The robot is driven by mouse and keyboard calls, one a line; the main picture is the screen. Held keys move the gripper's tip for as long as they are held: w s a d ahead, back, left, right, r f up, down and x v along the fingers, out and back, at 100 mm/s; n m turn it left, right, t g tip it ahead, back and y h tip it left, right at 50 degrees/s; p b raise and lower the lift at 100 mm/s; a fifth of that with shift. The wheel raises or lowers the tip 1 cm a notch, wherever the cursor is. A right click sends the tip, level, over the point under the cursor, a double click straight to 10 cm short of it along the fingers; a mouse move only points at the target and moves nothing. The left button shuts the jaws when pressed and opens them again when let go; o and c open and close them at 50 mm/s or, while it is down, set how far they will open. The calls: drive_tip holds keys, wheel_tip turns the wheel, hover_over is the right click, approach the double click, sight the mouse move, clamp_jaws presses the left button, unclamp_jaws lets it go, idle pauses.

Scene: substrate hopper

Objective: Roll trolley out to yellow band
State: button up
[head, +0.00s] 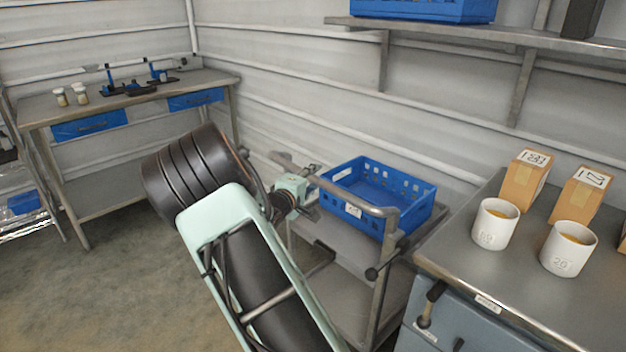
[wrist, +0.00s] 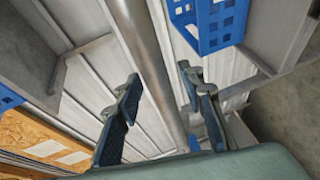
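The trolley (head: 347,292) is a grey metal cart between the wall and the cabinet bench. Its push handle (head: 352,200) is a grey tube along its near side, with a dark knob at the near end. A blue crate (head: 388,190) sits on its top shelf. My gripper (head: 308,198) is at the handle, partly hidden by my arm. In the wrist view the handle tube (wrist: 148,60) runs between my two open fingers (wrist: 162,110), with gaps on both sides. I cannot tell how deep it sits between them. No yellow band shows in either view.
A steel bench (head: 520,270) with white pots and cardboard boxes stands close on the right. A wall shelf (head: 500,38) hangs above. A workbench (head: 150,97) with blue drawers is at the back left. The floor (head: 110,290) at left is clear.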

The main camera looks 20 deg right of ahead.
clamp_jaws()
idle(0.3)
idle(0.3)
drive_tip(key=shift+a+f, duration=0.1)
drive_tip(key=shift+a, duration=0.2)
drive_tip(key=s+a+b, duration=0.2)
drive_tip(key=s+a, duration=0.3)
drive_tip(key=a, duration=1)
drive_tip(key=s+a+b, duration=0.2)
drive_tip(key=s+a, duration=0.4)
drive_tip(key=a, duration=1)
drive_tip(key=s+a+b, duration=0.2)
drive_tip(key=s+a, duration=0.4)
drive_tip(key=a, duration=0.9)
drive_tip(key=shift+a, duration=0.15)
unclamp_jaws()
